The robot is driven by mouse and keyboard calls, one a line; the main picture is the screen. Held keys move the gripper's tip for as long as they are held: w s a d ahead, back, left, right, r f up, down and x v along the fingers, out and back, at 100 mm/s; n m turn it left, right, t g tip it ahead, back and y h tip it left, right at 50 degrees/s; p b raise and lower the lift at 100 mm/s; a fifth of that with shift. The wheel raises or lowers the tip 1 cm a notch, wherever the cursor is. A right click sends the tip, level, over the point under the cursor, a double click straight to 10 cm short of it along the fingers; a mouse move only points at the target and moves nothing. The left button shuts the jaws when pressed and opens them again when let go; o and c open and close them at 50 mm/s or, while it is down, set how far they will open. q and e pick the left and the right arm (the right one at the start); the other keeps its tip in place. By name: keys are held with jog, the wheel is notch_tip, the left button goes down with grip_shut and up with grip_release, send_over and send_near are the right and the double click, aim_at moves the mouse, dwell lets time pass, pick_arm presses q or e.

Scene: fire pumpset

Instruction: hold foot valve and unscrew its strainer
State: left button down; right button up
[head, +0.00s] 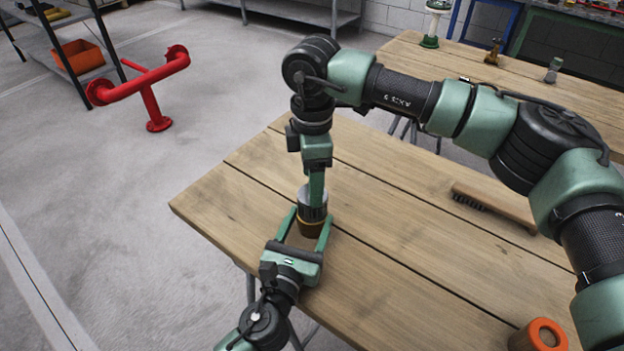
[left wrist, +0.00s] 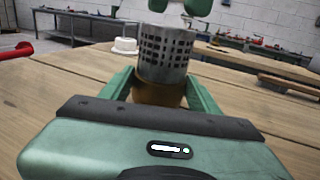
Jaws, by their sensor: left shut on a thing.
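The foot valve stands upright above the near table, with a brass-coloured body (head: 311,230) below and a grey perforated strainer (head: 313,212) on top. In the left wrist view the strainer (left wrist: 165,55) shows its square holes, above the brown body (left wrist: 158,93). My left gripper (head: 308,231) is shut on the brass body, one finger on each side. My right gripper (head: 316,196) points down from above at the strainer. Its two fingertips also show at the top edge of the left wrist view (left wrist: 178,6). I cannot tell whether they touch the strainer.
A brush (head: 497,207) and an orange ring-shaped part (head: 540,335) lie on the wooden table (head: 400,262). A second table (head: 540,85) behind carries small fittings. A red pipe stand (head: 150,85) and shelving stand on the floor at left.

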notch_tip(320, 180, down, 7)
dwell(0.4)
jog(key=shift+c, duration=0.3)
jog(key=c, duration=1)
jog(key=o, duration=1.4)
jog(key=shift+c, duration=0.2)
jog(key=shift+r, duration=0.1)
jog(key=shift+r, duration=2.2)
pick_arm(q)
jog(key=shift+c, duration=1.4)
grip_release()
